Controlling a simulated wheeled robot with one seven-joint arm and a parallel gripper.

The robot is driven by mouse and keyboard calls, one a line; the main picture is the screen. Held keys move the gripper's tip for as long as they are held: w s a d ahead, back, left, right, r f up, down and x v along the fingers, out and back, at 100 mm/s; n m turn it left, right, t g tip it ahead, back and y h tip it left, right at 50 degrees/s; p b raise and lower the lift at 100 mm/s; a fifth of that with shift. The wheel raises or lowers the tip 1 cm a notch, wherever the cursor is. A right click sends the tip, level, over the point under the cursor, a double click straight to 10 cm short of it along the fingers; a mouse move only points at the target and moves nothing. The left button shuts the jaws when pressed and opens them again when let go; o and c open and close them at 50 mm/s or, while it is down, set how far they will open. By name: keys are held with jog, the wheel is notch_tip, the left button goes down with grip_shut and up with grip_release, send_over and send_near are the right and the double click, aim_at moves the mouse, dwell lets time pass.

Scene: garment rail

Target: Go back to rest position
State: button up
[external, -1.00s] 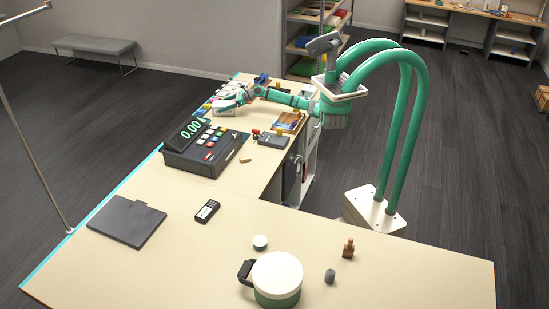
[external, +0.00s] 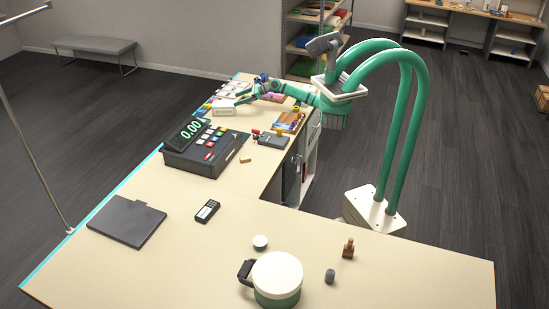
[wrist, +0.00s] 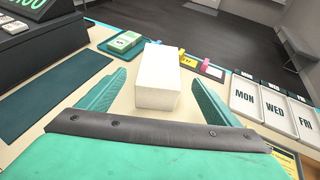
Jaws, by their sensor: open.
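My gripper (wrist: 156,92) is open in the wrist view, with its two teal fingers spread wide. A plain white box (wrist: 159,78) stands on the counter ahead of the fingertips, roughly centred between them. I cannot tell whether either finger touches it. In the external view my gripper (external: 243,100) is at the far end of the counter, and the white box (external: 223,107) shows just left of it. My arm reaches there from the right, low over the counter.
A cash register (external: 205,150) stands on the counter in front of the box. Trays marked MON, WED and FRI (wrist: 275,103) lie to the right in the wrist view. The near counter holds a closed laptop-like slab (external: 127,220).

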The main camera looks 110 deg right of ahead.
jog(key=shift+s+a+r, duration=0.2)
jog(key=shift+s+r, duration=0.05)
jog(key=shift+s, duration=0.15)
dwell(0.3)
